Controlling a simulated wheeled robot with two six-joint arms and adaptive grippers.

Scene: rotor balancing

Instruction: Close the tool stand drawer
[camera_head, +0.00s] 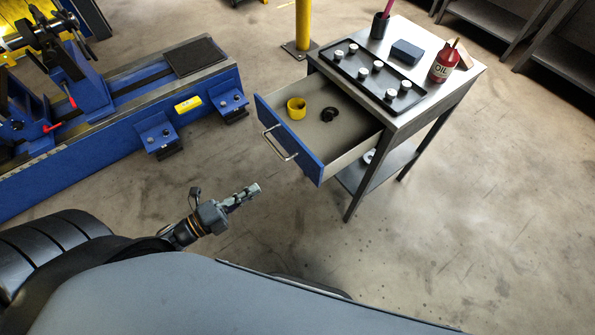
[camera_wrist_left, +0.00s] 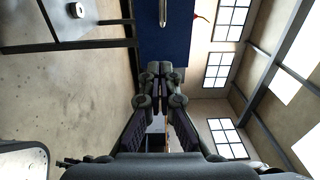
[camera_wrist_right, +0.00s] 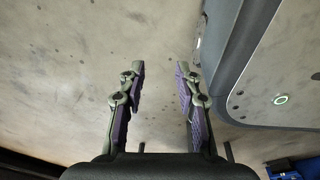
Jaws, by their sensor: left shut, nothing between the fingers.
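The tool stand (camera_head: 420,117) has its drawer pulled out, with a blue front (camera_head: 288,140) and a metal bar handle (camera_head: 278,144). A yellow ring (camera_head: 296,108) and a dark ring-like part (camera_head: 329,114) lie in the drawer. My left gripper (camera_head: 256,188) is shut and empty, below and a little left of the drawer front in the head view, apart from it. In the left wrist view the left fingers (camera_wrist_left: 160,68) are together, with the blue front (camera_wrist_left: 180,40) and handle (camera_wrist_left: 162,12) ahead. My right gripper (camera_wrist_right: 158,70) is open and empty over the floor in the right wrist view; the head view does not show it.
On the stand top are a black tray (camera_head: 352,75) of several small pieces, a red oil bottle (camera_head: 441,65), a dark blue box (camera_head: 406,52) and a dark cup (camera_head: 379,26). A blue machine (camera_head: 110,120) stands at left. A yellow post (camera_head: 303,25) rises behind. Floor before the drawer is clear.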

